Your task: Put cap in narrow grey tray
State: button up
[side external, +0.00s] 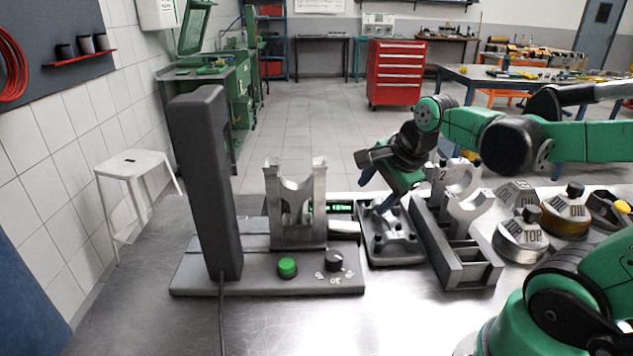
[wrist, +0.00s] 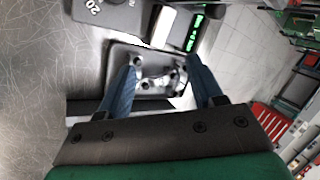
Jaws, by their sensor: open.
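My gripper (side external: 383,200) is open, pointing down over a small grey tray (side external: 395,260). In the wrist view its two blue fingers (wrist: 162,64) are spread apart, with nothing held between them. A metal piece with holes, probably the cap (wrist: 152,78), lies in the small tray between and beyond the fingers; contact cannot be told. To the right stands a long narrow grey tray (side external: 472,277) with dividers. Arched metal caps, one marked 2 (side external: 458,177), stand upright toward its far end; its near part looks empty.
A grey stand with a column (side external: 208,190), a metal fixture (side external: 296,210), a green button (side external: 287,267) and a dial (side external: 334,261) is on the left.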

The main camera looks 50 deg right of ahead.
jog(key=a+n+t+y, duration=0.1)
jog(key=a+n, duration=0.7)
jog(key=n, duration=1.2)
jog(key=shift+s+a+n+t, duration=0.15)
jog(key=shift+s+n+t, duration=0.15)
jog(key=shift+n, duration=0.1)
jog(key=shift+r, duration=0.1)
